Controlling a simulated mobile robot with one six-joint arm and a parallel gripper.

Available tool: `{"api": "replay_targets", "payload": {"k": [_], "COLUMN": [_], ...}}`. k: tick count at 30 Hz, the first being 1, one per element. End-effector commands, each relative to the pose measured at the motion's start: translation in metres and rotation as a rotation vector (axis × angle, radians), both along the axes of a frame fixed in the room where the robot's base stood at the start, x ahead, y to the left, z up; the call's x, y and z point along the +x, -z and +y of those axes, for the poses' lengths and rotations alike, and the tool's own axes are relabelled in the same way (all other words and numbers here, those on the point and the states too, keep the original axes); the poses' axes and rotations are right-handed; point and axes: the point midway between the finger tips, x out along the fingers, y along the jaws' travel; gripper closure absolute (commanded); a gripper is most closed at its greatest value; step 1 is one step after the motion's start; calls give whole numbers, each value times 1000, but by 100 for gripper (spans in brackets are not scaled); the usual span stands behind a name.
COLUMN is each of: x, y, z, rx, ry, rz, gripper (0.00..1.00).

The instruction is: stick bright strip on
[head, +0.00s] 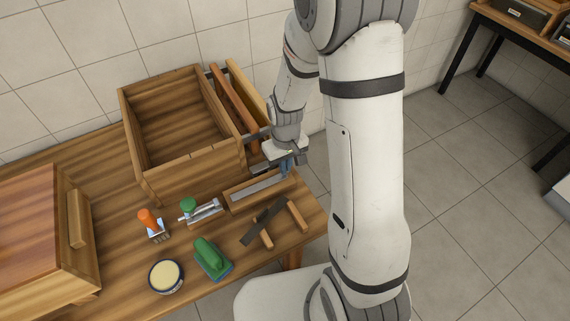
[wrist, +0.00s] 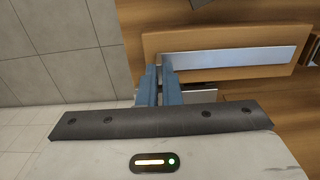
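A bright metal strip (head: 258,187) lies along a wooden bar (head: 232,204) on the bench, just in front of the open wooden box. In the wrist view, the bright strip (wrist: 235,59) runs along the bar (wrist: 220,34) beyond my fingers. My gripper (head: 287,167) points down at the bar's right end in the head view. In the wrist view, my gripper's blue fingers (wrist: 160,72) show a narrow gap with nothing visible in it. The tips overlap the strip's near-left end; whether they touch it is unclear.
The wooden box (head: 160,185) stands behind the bar. The bench edge is at the right.

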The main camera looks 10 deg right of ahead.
Motion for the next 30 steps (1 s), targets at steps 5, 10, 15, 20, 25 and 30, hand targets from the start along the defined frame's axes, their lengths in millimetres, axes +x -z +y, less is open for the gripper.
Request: {"api": "replay_targets", "payload": {"k": [5, 10, 15, 20, 25, 30], "x": [0, 0, 0, 0, 0, 0], "y": [0, 0, 0, 0, 0, -9], "z": [0, 0, 0, 1, 1, 1], "rx": [0, 0, 0, 0, 0, 1], "ry": [0, -1, -1, -1, -3, -3], "rz": [0, 0, 0, 0, 0, -2], "gripper": [100, 100, 84, 71, 70, 70]}}
